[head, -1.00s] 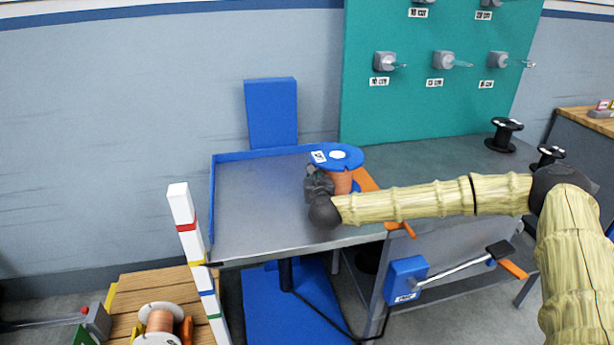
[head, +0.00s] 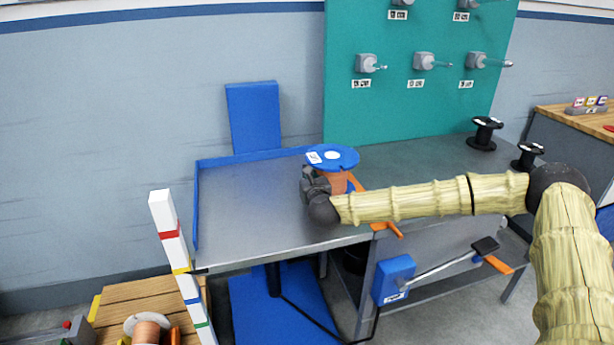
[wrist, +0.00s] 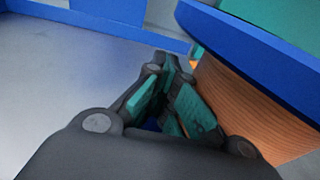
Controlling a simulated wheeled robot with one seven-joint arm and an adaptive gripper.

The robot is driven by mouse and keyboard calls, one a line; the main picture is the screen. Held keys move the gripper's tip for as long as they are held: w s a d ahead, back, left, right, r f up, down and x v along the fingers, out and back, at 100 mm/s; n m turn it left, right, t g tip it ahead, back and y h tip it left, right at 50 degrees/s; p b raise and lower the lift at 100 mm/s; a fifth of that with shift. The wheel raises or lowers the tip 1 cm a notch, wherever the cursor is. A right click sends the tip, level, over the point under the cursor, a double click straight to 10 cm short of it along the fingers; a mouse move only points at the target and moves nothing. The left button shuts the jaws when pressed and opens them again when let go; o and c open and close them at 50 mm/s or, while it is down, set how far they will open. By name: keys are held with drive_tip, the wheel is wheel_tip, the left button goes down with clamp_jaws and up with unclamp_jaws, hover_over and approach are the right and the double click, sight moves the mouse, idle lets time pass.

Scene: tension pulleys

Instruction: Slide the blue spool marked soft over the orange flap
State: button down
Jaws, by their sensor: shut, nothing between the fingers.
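The blue spool (head: 340,156) has a blue top flange with a white tag and copper winding below. It stands upright on the grey table; its tag is too small to read. The orange flap (head: 357,184) is a strip just right of the spool, partly hidden by spool and arm. Whether the spool's base overlaps it is hidden. My gripper (head: 311,184) is low at the spool's left side. In the wrist view my gripper (wrist: 168,70) has its dark, teal-padded fingers together and empty, close beside the copper winding (wrist: 245,105); contact is unclear.
A blue rim (head: 197,205) edges the table's left and back. The table's left part (head: 240,215) is clear. Black spools (head: 485,133) stand at the far right. A striped post (head: 176,250) rises at front left. A blue box with a lever (head: 393,280) hangs on the front.

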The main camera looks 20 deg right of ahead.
drive_tip(key=shift+d+b, duration=1)
drive_tip(key=shift+d, duration=3.1)
drive_tip(key=shift+d+b, duration=1.2)
drive_tip(key=shift+d, duration=2.75)
drive_tip(key=shift+d, duration=0.15)
drive_tip(key=shift+d+b, duration=1.25)
drive_tip(key=shift+d, duration=2.6)
drive_tip(key=shift+d, duration=0.1)
drive_tip(key=shift+d, duration=0.45)
drive_tip(key=shift+a+b, duration=0.9)
drive_tip(key=shift+a, duration=1.5)
